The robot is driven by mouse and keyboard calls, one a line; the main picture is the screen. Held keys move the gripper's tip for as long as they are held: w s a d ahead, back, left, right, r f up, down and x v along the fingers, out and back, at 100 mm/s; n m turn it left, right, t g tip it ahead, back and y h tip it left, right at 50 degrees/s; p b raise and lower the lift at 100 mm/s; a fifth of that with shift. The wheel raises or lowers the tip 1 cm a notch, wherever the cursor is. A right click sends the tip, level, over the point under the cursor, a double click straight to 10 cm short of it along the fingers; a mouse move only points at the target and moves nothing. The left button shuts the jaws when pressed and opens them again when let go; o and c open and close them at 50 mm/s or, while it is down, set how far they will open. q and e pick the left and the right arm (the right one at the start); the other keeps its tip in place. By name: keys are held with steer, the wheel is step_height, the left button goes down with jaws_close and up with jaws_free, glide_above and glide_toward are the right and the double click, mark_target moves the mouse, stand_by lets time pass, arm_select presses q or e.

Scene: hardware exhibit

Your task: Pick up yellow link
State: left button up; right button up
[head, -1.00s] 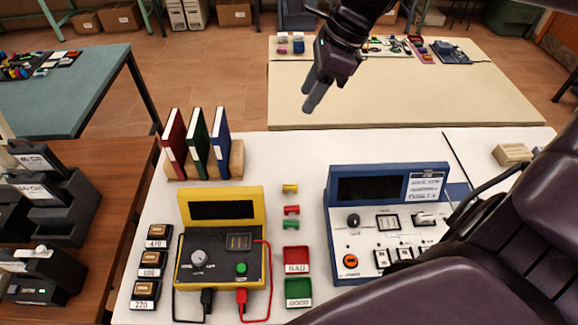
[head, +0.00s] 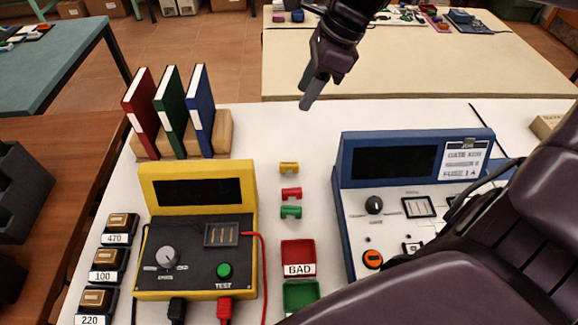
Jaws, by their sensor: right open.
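The yellow link (head: 289,168) lies on the white table, the farthest of a short column of small links. A red link (head: 291,194) and a green link (head: 291,212) lie just nearer than it. My right gripper (head: 311,88) hangs in the air beyond and slightly right of the yellow link, fingers pointing down. It is open and holds nothing; its fingers largely overlap from this angle. It is apart from the yellow link. My left gripper is out of the picture.
A yellow tester (head: 152,280) stands left of the links and a blue console (head: 345,215) right. A red BAD tray (head: 299,252) and a green tray (head: 301,297) lie nearer. Binders in a wooden holder (head: 224,135) stand at the back left. White table around the yellow link is clear.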

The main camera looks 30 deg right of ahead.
steer(key=b, duration=1)
glide_toward(290, 164)
steer(key=x, duration=0.1)
steer(key=b+x, duration=0.1)
steer(key=shift+s+a+f, duration=0.1)
steer(key=shift+s+f, duration=0.1)
steer(key=shift+f, duration=0.2)
steer(key=x, duration=0.2)
steer(key=b+x, duration=0.1)
steer(key=x, duration=0.4)
steer(key=shift+w+r, duration=0.1)
steer(key=shift+w, duration=0.2)
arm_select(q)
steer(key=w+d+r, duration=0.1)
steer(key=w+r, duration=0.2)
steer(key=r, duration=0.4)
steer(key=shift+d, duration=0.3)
arm_select(e)
steer(key=c, duration=0.9)
jaws_close()
steer(key=shift+r, duration=0.1)
